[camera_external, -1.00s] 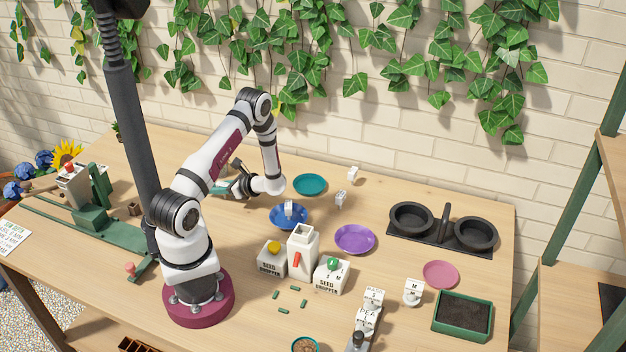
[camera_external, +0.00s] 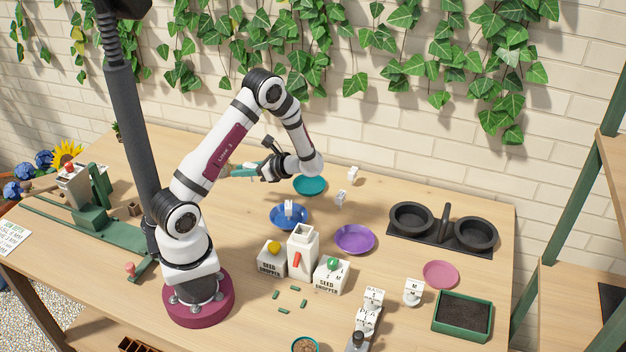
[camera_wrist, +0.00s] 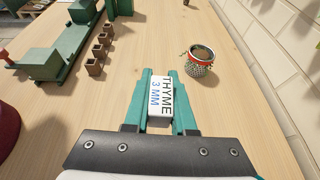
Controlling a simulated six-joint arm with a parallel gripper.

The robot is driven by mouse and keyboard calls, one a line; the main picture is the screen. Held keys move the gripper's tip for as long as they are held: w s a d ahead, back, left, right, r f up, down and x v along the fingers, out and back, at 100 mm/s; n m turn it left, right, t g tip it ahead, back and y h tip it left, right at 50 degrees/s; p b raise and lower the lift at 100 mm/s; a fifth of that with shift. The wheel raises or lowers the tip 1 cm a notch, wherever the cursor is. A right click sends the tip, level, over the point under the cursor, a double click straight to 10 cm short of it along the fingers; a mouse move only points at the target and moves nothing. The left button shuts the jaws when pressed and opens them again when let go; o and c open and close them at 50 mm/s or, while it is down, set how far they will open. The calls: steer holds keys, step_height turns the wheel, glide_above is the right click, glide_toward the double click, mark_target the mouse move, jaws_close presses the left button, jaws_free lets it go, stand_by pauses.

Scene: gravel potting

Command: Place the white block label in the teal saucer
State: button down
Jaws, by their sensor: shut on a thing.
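My gripper (camera_wrist: 160,98) is shut on a white block label (camera_wrist: 161,96) with the text "THYME 3 MM", held between its teal fingers. In the external view my gripper (camera_external: 236,171) points left above the table; the held label cannot be made out there. The teal saucer (camera_external: 309,187) lies on the table to the right of my gripper, near my wrist, and its top edge is partly covered by my arm. No label shows on its visible part. The saucer is not in the wrist view.
A blue saucer (camera_external: 275,216) holds a white label. A purple saucer (camera_external: 355,240) and two loose white labels (camera_external: 353,173) (camera_external: 341,198) are near the teal saucer. In the wrist view a patterned pot (camera_wrist: 201,66) stands ahead.

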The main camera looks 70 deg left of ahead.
steer(key=shift+w+d+r, duration=0.2)
steer(key=shift+w, duration=0.2)
steer(key=w+d+m+t+y, duration=0.1)
steer(key=w+d+m+t, duration=0.45)
steer(key=w, duration=0.55)
steer(key=w+d+m+t+y, duration=0.1)
steer(key=w+d+m+t, duration=0.1)
steer(key=w+m+t, duration=0.65)
steer(key=n, duration=0.1)
glide_above(309, 181)
step_height(309, 181, down, 7)
steer(key=shift+d+r, duration=0.1)
steer(key=shift+r, duration=0.1)
steer(key=shift+f, duration=1.95)
steer(key=c, duration=0.7)
jaws_free()
steer(key=shift+f, duration=0.1)
steer(key=shift+c, duration=0.2)
